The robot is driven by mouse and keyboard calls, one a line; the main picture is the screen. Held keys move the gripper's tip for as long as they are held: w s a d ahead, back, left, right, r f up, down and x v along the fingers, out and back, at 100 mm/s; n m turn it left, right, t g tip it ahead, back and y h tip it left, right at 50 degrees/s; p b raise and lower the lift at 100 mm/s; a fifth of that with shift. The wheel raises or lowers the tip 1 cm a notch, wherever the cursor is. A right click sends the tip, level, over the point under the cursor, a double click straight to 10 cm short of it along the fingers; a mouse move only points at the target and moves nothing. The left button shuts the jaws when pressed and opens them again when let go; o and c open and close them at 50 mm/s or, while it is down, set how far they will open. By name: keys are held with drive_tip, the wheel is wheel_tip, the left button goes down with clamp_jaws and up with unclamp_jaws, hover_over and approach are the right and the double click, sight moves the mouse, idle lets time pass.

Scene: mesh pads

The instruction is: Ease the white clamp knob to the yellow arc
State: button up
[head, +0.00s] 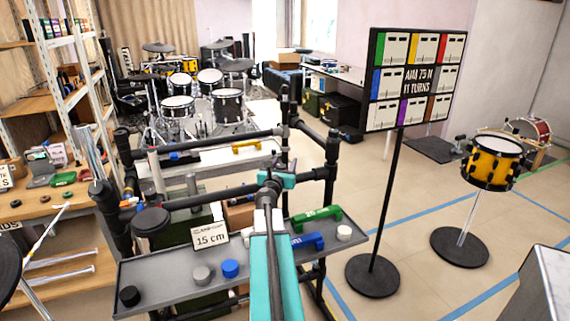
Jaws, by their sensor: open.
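A white knob (344,233) sits at the right end of the grey tray (165,281), on the near side of the black pipe rack. I cannot make out a clear yellow arc; a yellow bar-shaped piece (246,146) lies on the rack's rear shelf. My teal arm reaches forward over the tray's middle. My gripper (273,182) is at its far end by the rack's upper bar, open, above and left of the white knob and apart from it. Its fingertips are too small to make out.
On the tray are a black knob (129,296), a grey knob (202,275), a blue knob (230,268), a "15 cm" card (210,238) and a green handle (317,216). A sign stand (392,195) rises to the right. Black posts rise around the rack.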

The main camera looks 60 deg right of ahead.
sight(282, 164)
drive_tip(key=shift+w+a+r, duration=0.1)
drive_tip(key=shift+w+a, duration=0.05)
drive_tip(key=shift+w, duration=0.05)
drive_tip(key=shift+v, duration=1.45)
drive_tip(key=shift+s+v, duration=0.2)
drive_tip(key=shift+v, duration=2.3)
drive_tip(key=shift+r, duration=0.15)
